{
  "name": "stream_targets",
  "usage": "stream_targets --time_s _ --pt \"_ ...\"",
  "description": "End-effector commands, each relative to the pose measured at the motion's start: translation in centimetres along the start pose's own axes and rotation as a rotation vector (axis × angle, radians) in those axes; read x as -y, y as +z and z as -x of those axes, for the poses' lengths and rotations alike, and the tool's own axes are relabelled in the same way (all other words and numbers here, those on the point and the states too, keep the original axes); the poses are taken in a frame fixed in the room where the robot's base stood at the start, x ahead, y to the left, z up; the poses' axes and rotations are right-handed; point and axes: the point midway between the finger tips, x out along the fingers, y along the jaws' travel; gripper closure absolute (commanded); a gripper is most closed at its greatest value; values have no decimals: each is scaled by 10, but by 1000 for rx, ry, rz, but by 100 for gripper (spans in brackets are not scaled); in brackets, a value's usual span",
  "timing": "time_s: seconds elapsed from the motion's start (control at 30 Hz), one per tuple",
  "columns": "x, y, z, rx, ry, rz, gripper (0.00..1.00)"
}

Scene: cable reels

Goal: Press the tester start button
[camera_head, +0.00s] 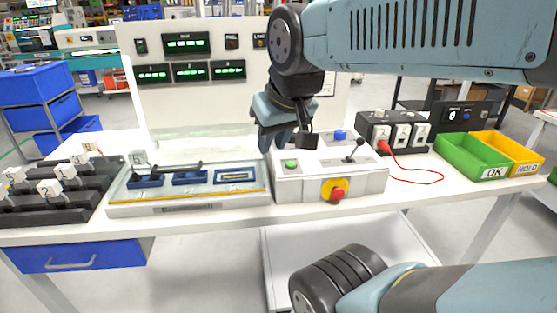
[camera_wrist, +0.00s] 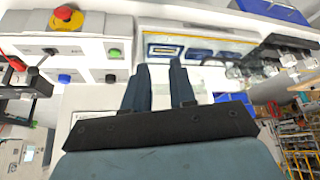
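The tester is a white box (camera_head: 316,183) at the middle of the bench. On it are a green button (camera_head: 291,164), a blue button (camera_head: 340,135), a black lever (camera_head: 355,152) and a red-on-yellow stop knob (camera_head: 335,190). No label reading start can be made out. My gripper (camera_head: 268,142) hangs behind the tester's left end, above the bench. In the wrist view my gripper (camera_wrist: 160,72) shows two dark blue fingers apart, with nothing between them. There the green button (camera_wrist: 113,53) lies left of the fingers and the stop knob (camera_wrist: 66,17) at the upper left.
Left of the tester is a tray (camera_head: 190,208) with blue nests, then black racks (camera_head: 55,215) of white parts. At right are a socket block (camera_head: 400,120) with a red lead, a green OK bin (camera_head: 470,160) and a yellow HOLD bin (camera_head: 520,150). A display panel (camera_head: 185,105) stands behind.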

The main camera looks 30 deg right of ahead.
Motion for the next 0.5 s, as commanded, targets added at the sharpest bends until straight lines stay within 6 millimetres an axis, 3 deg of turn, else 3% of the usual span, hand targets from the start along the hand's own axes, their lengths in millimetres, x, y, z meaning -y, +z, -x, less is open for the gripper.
stream_targets --time_s 0.23,0.5 --pt "0 0 0 0 0 0 99" --pt "0 0 0 0 0 0 100"
